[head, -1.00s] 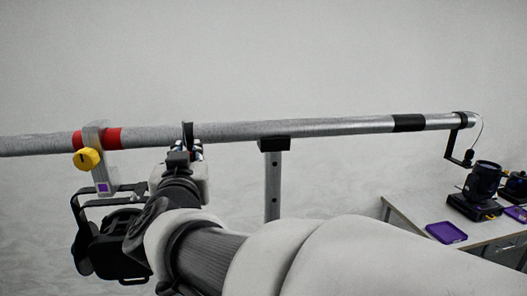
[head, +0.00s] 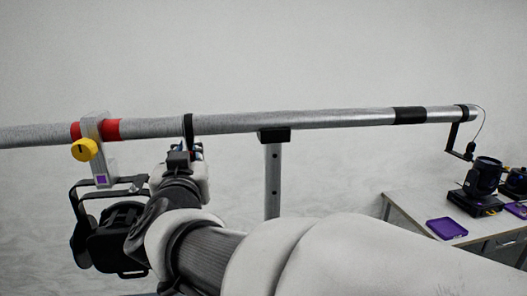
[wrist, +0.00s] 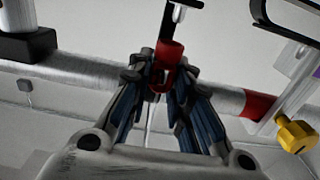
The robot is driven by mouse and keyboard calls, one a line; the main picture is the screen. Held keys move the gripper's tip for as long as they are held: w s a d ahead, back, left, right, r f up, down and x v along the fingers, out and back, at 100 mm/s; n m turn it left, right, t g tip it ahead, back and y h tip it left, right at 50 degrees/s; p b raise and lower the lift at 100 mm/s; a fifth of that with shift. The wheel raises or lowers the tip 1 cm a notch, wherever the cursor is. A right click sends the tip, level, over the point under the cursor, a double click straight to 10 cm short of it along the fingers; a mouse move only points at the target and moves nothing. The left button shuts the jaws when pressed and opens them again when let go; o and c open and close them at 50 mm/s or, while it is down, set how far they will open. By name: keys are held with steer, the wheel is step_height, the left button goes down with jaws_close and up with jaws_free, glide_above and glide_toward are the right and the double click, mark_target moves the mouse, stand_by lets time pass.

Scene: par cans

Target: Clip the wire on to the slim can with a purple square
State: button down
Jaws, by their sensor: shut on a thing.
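The can with a purple square (head: 101,180) hangs at the left from a grey clamp (head: 93,130) with a yellow knob (head: 84,149). Its dark body (head: 118,240) is below the pipe in a black yoke (head: 78,205). My gripper (wrist: 163,75) is just right of the clamp, by the pipe. Its blue-lined fingers are shut on a small red piece (wrist: 168,55), apparently the wire's end, with a black strap (wrist: 165,25) adjoining it. In the head view, a black loop (head: 187,126) crosses the pipe above my gripper. A thin pale line (wrist: 150,122) shows between the fingers; whether anything is clipped is hidden.
The silver pipe (head: 330,118) runs across the view on a post (head: 272,180). At its right end hangs a black bracket (head: 453,138) with a thin wire. The table at right holds dark cans (head: 483,178) and a purple tray (head: 447,228).

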steer(key=shift+s+a+f+p, duration=0.1)
steer(key=shift+s+a+p, duration=0.35)
steer(key=shift+a+p, duration=1.1)
steer(key=shift+s+a+f+p, duration=0.1)
steer(key=shift+s+a+p, duration=0.45)
steer(key=shift+a, duration=1.8)
steer(key=shift+s+a+f+p, duration=0.1)
steer(key=shift+s+a+p, duration=0.25)
steer(key=shift+a+p, duration=1.25)
steer(key=shift+a+f+b, duration=0.2)
steer(key=shift+f+b, duration=0.25)
steer(key=shift+f, duration=0.2)
steer(key=shift+a+f+b, duration=0.15)
steer(key=shift+f+b, duration=0.25)
steer(key=shift+f, duration=0.2)
steer(key=c, duration=1.4)
jaws_free()
step_height(320, 180, up, 10)
steer(key=shift+r, duration=0.1)
